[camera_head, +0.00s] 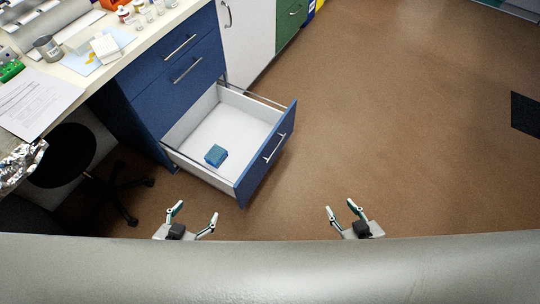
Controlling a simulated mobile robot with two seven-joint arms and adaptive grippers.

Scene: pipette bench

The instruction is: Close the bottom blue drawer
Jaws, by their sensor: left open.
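The bottom blue drawer (267,158) is pulled far out of the blue cabinet (147,113). Its inside is white, and a small blue box (216,155) lies in it. A metal handle (275,148) is on its front panel. My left gripper (195,218) is open and empty, in front of the drawer's near corner and apart from it in the picture. My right gripper (341,210) is open and empty, to the right of the drawer over the floor, apart from the drawer front.
Two shut blue drawers sit above the open one. A black stool (62,156) stands left of the cabinet under the bench. The bench top (75,82) holds papers, bottles and a beaker. The brown floor (410,110) to the right is clear, with a dark mat (525,114) at the far right.

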